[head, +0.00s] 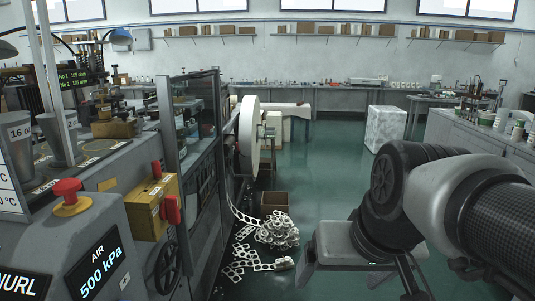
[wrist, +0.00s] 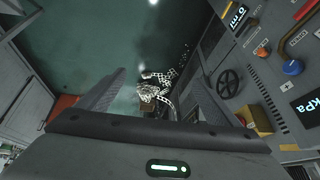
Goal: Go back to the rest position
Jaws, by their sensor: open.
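My gripper is open, with its two grey fingers spread wide apart in the wrist view (wrist: 150,92). Nothing is held between them; only the floor and scrap far below show in the gap. In the head view my arm comes in from the right edge and its grey wrist end hangs over the floor at the lower middle right. The wrist end is apart from the machine on the left. The fingertips are hard to make out in the head view.
The forming machine fills the left, with a red stop button (head: 68,192), a yellow switch box (head: 153,205) and a black handwheel (head: 166,269). Scrap strip (head: 275,232) lies heaped by a brown box (head: 275,201). A bench (head: 480,140) stands right. Green floor (head: 335,165) is clear between.

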